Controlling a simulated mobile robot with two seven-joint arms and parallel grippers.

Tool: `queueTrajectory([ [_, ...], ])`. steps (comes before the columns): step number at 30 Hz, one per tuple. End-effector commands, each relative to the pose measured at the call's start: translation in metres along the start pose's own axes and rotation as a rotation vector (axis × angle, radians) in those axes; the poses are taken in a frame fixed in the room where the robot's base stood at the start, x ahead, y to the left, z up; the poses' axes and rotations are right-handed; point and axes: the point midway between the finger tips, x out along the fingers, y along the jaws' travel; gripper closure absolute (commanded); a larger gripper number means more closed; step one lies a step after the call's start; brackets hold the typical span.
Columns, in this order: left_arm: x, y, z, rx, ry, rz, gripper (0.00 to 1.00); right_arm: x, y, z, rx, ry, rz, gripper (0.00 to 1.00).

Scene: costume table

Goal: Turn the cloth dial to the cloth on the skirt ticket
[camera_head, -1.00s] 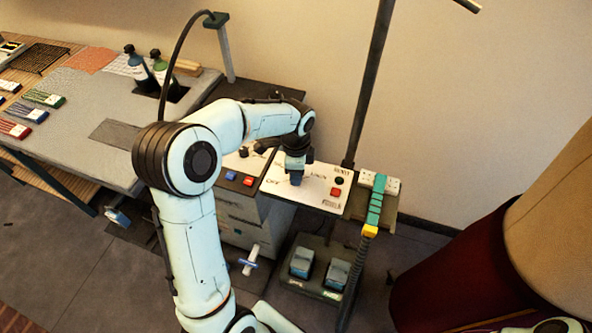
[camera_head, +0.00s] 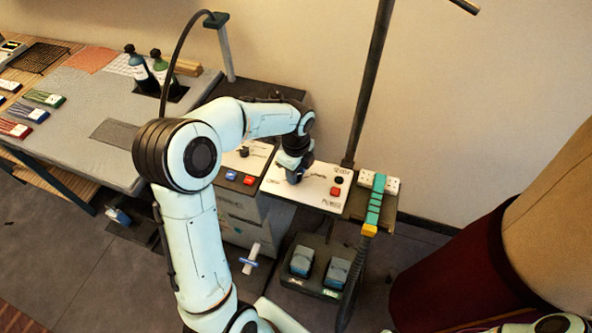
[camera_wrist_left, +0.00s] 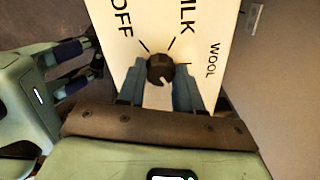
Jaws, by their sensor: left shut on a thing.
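The cloth dial (camera_wrist_left: 160,68) is a black round knob on a white panel (camera_wrist_left: 205,20) marked OFF, a partly cut-off word ending in ILK, and WOOL. My left gripper (camera_wrist_left: 160,88) is shut on the dial, one finger on each side. I cannot tell which mark its pointer is on. In the head view my left gripper (camera_head: 293,177) is over the left part of the white panel (camera_head: 322,186) and hides the dial. A dark red skirt (camera_head: 450,280) hangs at the right. I cannot make out a skirt ticket.
The panel also has a red button (camera_head: 335,191) and a black one. A second panel with a black knob (camera_head: 243,152) stands to the left. Two pedals (camera_head: 302,262) are on a base below. A dark pole (camera_head: 370,90) rises behind the panel.

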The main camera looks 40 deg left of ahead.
Motion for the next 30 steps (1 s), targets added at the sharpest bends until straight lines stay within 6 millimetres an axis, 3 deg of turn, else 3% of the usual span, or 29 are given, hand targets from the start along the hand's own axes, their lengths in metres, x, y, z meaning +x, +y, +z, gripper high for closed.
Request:
queueTrajectory([
  [9, -0.001, -0.001, 0.0, 0.005, -0.001, -0.003, 0.96, 0.0, 0.0, 0.0, 0.0, 0.0, 0.0, 0.57],
  [10, -0.001, -0.001, 0.0, 0.005, -0.001, -0.003, 0.62, 0.0, 0.0, 0.0, 0.0, 0.0, 0.0, 0.57],
  [12, -0.001, -0.001, 0.0, 0.005, -0.001, -0.003, 0.4, 0.0, 0.0, 0.0, 0.0, 0.0, 0.0, 0.57],
  [23, -0.004, -0.001, 0.0, 0.003, -0.001, -0.001, 0.4, 0.0, 0.0, 0.0, 0.0, 0.0, 0.0, 0.57],
  [30, -0.044, -0.002, 0.0, 0.003, -0.002, -0.008, 0.4, -0.005, -0.003, -0.004, -0.002, 0.005, -0.002, 0.57],
])
